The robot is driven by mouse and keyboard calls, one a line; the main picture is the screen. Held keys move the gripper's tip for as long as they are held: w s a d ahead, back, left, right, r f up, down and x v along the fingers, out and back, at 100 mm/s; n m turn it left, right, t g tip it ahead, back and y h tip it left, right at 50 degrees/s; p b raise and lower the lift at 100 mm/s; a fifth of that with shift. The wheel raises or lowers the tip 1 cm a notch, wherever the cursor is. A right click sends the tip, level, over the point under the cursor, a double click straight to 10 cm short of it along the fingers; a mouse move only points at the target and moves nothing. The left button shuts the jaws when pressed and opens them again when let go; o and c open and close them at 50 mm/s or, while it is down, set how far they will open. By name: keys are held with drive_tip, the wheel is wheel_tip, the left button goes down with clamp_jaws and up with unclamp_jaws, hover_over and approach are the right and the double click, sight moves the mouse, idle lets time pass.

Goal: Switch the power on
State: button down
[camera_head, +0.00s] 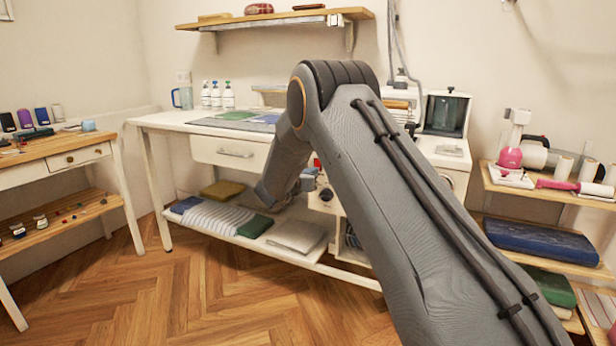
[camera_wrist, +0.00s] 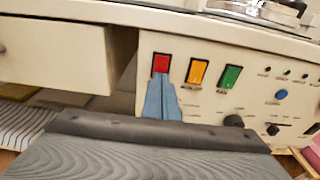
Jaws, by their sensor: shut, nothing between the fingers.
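A cream control panel (camera_wrist: 217,103) shows in the wrist view, with a red switch (camera_wrist: 161,63), a yellow switch (camera_wrist: 198,73) and a green switch (camera_wrist: 230,77) in a row. The labels under them are too small to read. My gripper (camera_wrist: 161,82) is shut and empty. Its blue-grey fingertips are at the lower edge of the red switch and cover the area just below it. I cannot tell whether they touch it. In the head view my arm hides most of the panel; a bit of red shows at the red switch (camera_head: 317,163).
Right of the switches are a dark knob (camera_wrist: 234,121), a blue button (camera_wrist: 281,94) and small indicators. A drawer (camera_wrist: 52,52) sticks out left of the panel. In the head view, folded fabrics lie on the low shelf (camera_head: 320,266). Wooden floor (camera_head: 230,300) is clear in front.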

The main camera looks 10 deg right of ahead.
drive_tip(key=shift+w+d, duration=0.2)
idle(0.3)
drive_tip(key=shift+w+f+b, duration=0.15)
drive_tip(key=shift+b, duration=0.2)
drive_tip(key=f+v, duration=0.3)
drive_tip(key=v, duration=1)
drive_tip(key=shift+s+a+p, duration=0.25)
drive_tip(key=shift+s+p, duration=0.05)
drive_tip(key=shift+s, duration=0.2)
drive_tip(key=shift+f, duration=0.15)
